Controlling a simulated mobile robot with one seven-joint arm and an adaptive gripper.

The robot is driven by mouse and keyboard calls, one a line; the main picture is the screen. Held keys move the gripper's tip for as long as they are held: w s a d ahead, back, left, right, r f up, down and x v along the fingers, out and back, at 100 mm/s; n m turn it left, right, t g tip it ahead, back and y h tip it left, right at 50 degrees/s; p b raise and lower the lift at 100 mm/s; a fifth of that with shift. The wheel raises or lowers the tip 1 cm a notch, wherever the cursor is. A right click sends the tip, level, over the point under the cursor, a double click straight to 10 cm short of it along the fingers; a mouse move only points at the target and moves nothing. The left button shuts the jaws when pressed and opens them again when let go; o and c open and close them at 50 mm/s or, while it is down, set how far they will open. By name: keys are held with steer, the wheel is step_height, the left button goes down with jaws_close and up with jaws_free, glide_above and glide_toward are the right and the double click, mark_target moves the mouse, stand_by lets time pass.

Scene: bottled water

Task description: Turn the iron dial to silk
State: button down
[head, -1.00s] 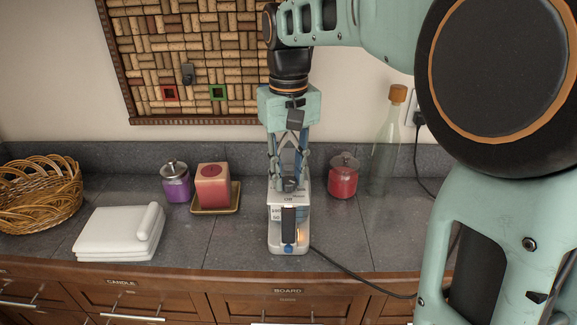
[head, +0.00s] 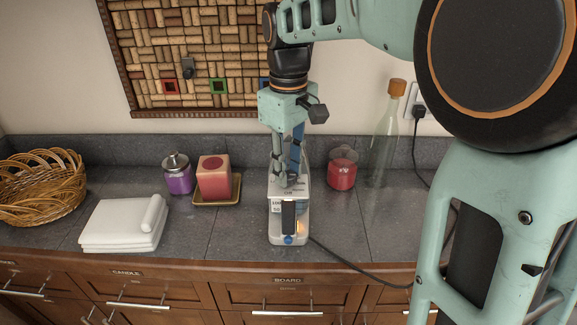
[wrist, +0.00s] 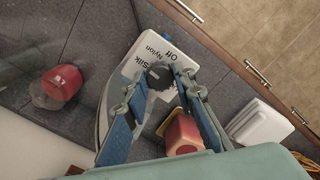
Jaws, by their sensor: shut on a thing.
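The white iron (head: 288,222) stands on the grey counter, with its dial end under my gripper (head: 287,178). In the wrist view, the iron (wrist: 150,32) shows the printed words Off, Nylon and Silk beside the dark round dial (wrist: 159,76). My gripper (wrist: 158,82) points down with its two fingertips on opposite sides of the dial, shut on it. The fingers partly cover the dial and the iron's top. I cannot tell which word the dial's mark points to.
A red candle (head: 215,178) on a tray and a purple jar (head: 177,175) stand left of the iron. A red jar (head: 342,170) and a clear corked bottle (head: 384,145) stand right. Folded white cloths (head: 118,225) and a basket (head: 40,190) are farther left. A black cord (head: 350,275) runs right.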

steer(key=c, duration=1.6)
jaws_free()
steer(key=shift+m, duration=0.3)
